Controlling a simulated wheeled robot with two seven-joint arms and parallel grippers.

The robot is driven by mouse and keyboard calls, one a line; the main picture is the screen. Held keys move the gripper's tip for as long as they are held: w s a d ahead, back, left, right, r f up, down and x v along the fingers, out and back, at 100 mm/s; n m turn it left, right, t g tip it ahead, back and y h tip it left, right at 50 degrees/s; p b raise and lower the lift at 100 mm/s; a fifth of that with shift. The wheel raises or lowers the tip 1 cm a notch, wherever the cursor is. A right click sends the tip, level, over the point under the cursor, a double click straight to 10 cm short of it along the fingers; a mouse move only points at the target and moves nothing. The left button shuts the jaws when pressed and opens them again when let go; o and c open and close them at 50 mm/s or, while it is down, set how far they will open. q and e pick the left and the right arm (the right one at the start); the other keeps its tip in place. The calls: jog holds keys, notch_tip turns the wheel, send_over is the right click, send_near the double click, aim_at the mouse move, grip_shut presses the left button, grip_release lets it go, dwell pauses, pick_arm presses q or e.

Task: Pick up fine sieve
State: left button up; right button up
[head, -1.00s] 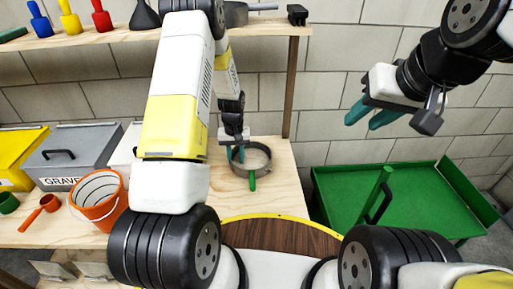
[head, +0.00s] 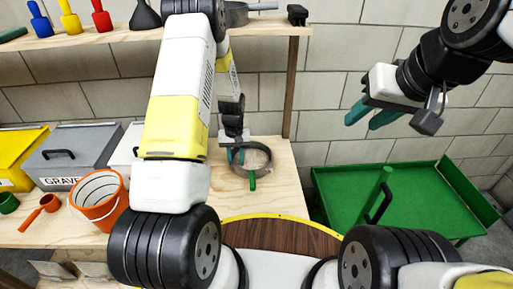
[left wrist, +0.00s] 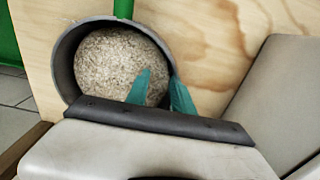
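A round grey sieve with a green handle (head: 253,183) lies on the wooden table, below and right of my left arm. In the left wrist view its dark rim (left wrist: 66,62) circles a speckled, pale surface, with the handle at the top. My left gripper (head: 236,155) is at the sieve's left side in the head view. In the left wrist view its teal fingers (left wrist: 160,82) are apart, one over the inside of the sieve and one at the rim. Contact with the rim is unclear. My right gripper (head: 369,114) is open and empty, in the air over the green tray.
An orange bucket (head: 99,203), an orange scoop (head: 39,213) and lidded bins (head: 75,152) stand left on the table. A shelf above holds a grey pan (head: 237,15) and coloured tools. A green tray (head: 340,192) is at the right.

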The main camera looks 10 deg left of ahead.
pick_arm(q)
grip_shut()
dwell(1.3)
